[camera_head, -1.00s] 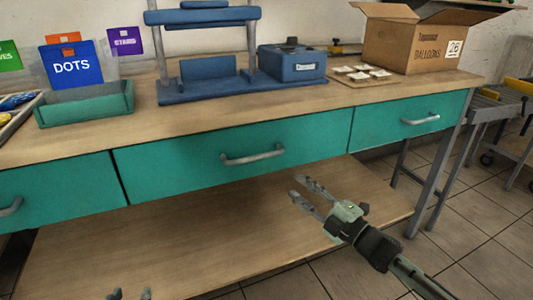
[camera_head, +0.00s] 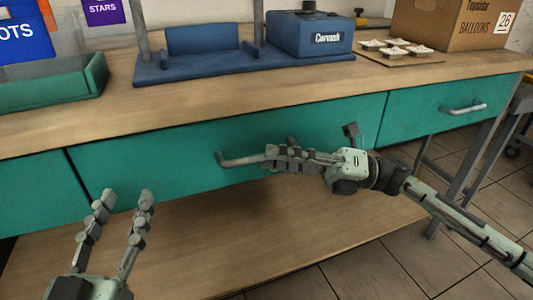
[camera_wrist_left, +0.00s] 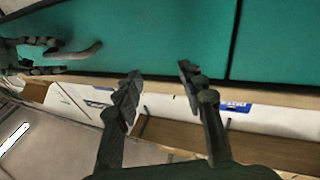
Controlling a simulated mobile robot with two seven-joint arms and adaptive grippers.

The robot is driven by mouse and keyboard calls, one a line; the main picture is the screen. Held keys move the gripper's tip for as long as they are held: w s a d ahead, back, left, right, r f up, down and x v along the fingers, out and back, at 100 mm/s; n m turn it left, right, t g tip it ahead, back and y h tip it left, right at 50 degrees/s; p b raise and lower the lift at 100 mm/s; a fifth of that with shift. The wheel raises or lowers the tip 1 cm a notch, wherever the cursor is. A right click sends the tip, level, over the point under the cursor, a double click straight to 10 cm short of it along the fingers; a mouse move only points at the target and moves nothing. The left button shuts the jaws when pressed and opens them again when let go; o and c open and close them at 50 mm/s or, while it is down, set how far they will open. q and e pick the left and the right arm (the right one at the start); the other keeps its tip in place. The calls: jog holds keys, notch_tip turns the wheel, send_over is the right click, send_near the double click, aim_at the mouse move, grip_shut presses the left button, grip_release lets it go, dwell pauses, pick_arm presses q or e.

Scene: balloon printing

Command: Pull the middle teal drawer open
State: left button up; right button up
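The middle teal drawer (camera_head: 160,168) is shut, its front level with the drawers beside it. Its grey bar handle (camera_head: 236,160) shows on the left; my right gripper hides the handle's right part. My right gripper (camera_head: 285,157) is at the handle, one finger above and one below it. The left wrist view shows the same handle (camera_wrist_left: 84,51) between the parted fingers of my right gripper (camera_wrist_left: 55,57), at the left edge. My left gripper (camera_head: 124,200) is open and empty, low in front of the drawer's left part; its fingers (camera_wrist_left: 155,82) stand apart in its wrist view.
The wooden tabletop (camera_head: 300,108) overhangs the drawers. On it are a blue press (camera_head: 200,70), a green tray (camera_head: 60,100) and a cardboard box (camera_head: 450,25). A lower wooden shelf (camera_head: 250,235) lies under the drawers. A right teal drawer (camera_head: 425,115) is shut.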

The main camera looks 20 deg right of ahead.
jog(key=shift+x, duration=1.15)
jog(key=shift+c, duration=0.2)
grip_shut()
